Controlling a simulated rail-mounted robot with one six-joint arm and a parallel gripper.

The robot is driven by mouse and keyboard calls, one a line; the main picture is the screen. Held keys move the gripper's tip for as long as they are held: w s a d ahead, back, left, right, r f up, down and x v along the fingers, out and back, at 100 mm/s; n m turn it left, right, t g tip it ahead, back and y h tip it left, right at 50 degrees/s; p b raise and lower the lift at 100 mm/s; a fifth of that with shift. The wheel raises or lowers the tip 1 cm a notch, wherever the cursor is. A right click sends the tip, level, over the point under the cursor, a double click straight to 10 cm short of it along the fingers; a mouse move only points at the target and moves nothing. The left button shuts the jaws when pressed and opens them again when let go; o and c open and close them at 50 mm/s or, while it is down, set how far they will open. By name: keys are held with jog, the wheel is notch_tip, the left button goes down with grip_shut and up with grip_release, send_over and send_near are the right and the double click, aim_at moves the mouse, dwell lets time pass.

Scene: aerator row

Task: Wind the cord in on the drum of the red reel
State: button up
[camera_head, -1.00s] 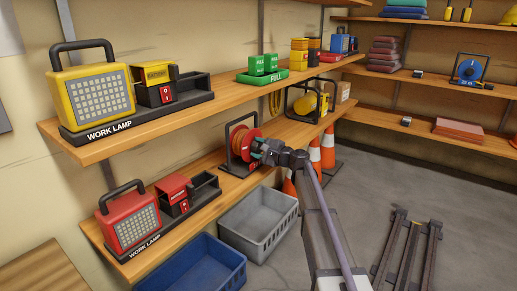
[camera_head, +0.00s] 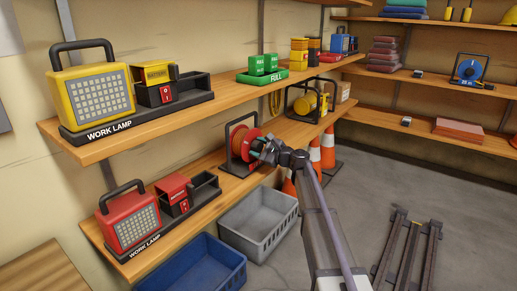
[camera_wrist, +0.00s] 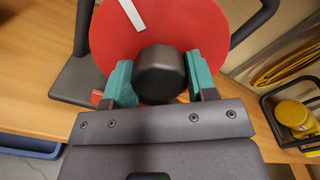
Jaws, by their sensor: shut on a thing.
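The red reel (camera_head: 236,144) stands upright in its black frame on the lower shelf, with orange cord on its drum. In the wrist view its red side disc (camera_wrist: 205,30) fills the top, with a white stripe on it. A dark round knob (camera_wrist: 160,72) sticks out of the disc toward me. My gripper (camera_wrist: 162,85) has its teal fingers on both sides of this knob and is shut on it. My gripper also shows in the head view (camera_head: 262,147) at the right side of the reel. The loose end of the cord cannot be made out.
A red work lamp (camera_head: 130,220) and a black holder (camera_head: 204,188) stand left of the reel on the same shelf. A yellow reel (camera_head: 308,104) stands to the right. A grey crate (camera_head: 258,222) and a blue crate (camera_head: 195,268) are below. Orange cones (camera_head: 328,150) stand under the shelf.

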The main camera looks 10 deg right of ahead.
jog(key=o, duration=0.9)
jog(key=v, duration=1)
jog(key=shift+s+d, duration=0.25)
jog(key=shift+s, duration=0.05)
